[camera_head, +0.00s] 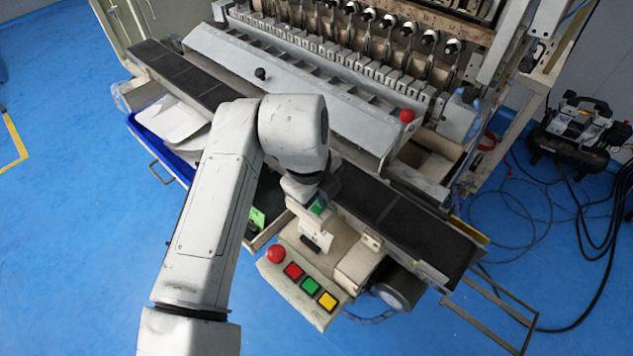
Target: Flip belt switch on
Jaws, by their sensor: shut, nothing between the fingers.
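My gripper (316,242) hangs at the end of my arm in the head view, just above the beige housing at the near side of the conveyor belt (395,215). Its fingers are small and dark from this angle; they are shut and hold nothing. The belt switch cannot be clearly made out; the arm and hand cover part of the housing. Whether the fingers touch anything there I cannot tell.
A button panel (302,288) with a red knob (275,253) and red, green and yellow buttons is just in front. The coil winder (330,75) stands behind the belt. A blue tray (150,140) is left, a compressor (583,130) right. Blue floor is open at far left.

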